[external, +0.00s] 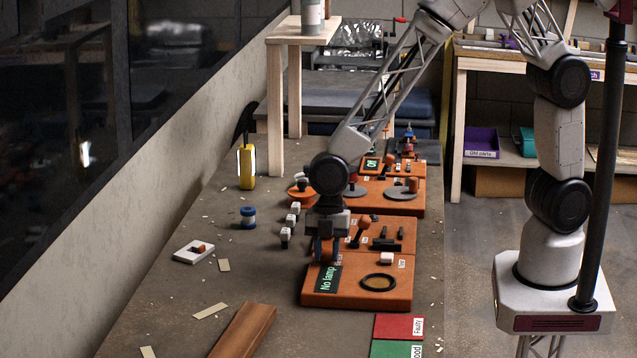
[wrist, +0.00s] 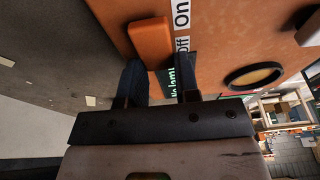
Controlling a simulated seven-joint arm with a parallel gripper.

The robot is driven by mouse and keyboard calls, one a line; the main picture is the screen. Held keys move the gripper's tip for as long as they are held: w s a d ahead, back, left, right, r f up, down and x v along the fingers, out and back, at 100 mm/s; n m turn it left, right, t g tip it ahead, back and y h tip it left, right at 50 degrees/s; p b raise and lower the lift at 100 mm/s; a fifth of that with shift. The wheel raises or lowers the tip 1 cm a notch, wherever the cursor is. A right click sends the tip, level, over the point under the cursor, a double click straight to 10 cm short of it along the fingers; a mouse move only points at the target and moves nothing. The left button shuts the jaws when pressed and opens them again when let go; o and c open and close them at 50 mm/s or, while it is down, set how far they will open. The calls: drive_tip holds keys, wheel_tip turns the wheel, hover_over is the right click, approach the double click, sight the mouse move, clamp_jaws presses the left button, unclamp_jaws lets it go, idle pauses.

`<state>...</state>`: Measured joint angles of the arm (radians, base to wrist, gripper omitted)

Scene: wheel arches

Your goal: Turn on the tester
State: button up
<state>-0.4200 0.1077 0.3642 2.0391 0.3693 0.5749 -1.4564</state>
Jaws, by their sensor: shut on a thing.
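The tester is an orange box (external: 350,302) at the front of the bench, with a dark display (external: 328,279) reading "No lamp" in green. It has a round dark-rimmed opening (external: 379,283), also seen in the wrist view (wrist: 254,76). My gripper (external: 327,256) is low over the tester's back left corner. In the wrist view its two fingers (wrist: 161,82) are on either side of the near end of an orange switch piece (wrist: 150,40), shut on it. "On" and "Off" labels lie beside the switch. The fingers partly hide the switch and display.
More orange panels with levers and knobs (external: 400,195) stand behind the tester. Small white-topped parts (external: 290,222), a blue jar (external: 248,217) and a white tray (external: 194,251) lie to the left. Red (external: 398,327) and green (external: 395,348) pads lie in front.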

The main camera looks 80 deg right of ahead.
sight(329, 249)
drive_tip(key=shift+d+r+y, duration=0.1)
drive_tip(key=shift+d+y, duration=0.05)
drive_tip(key=shift+y, duration=0.5)
drive_tip(key=shift+d+r+y, duration=0.1)
drive_tip(key=shift+y, duration=0.55)
drive_tip(key=o, duration=0.9)
drive_tip(key=shift+r, duration=0.1)
drive_tip(key=shift+v, duration=3.8)
drive_tip(key=shift+d, duration=0.1)
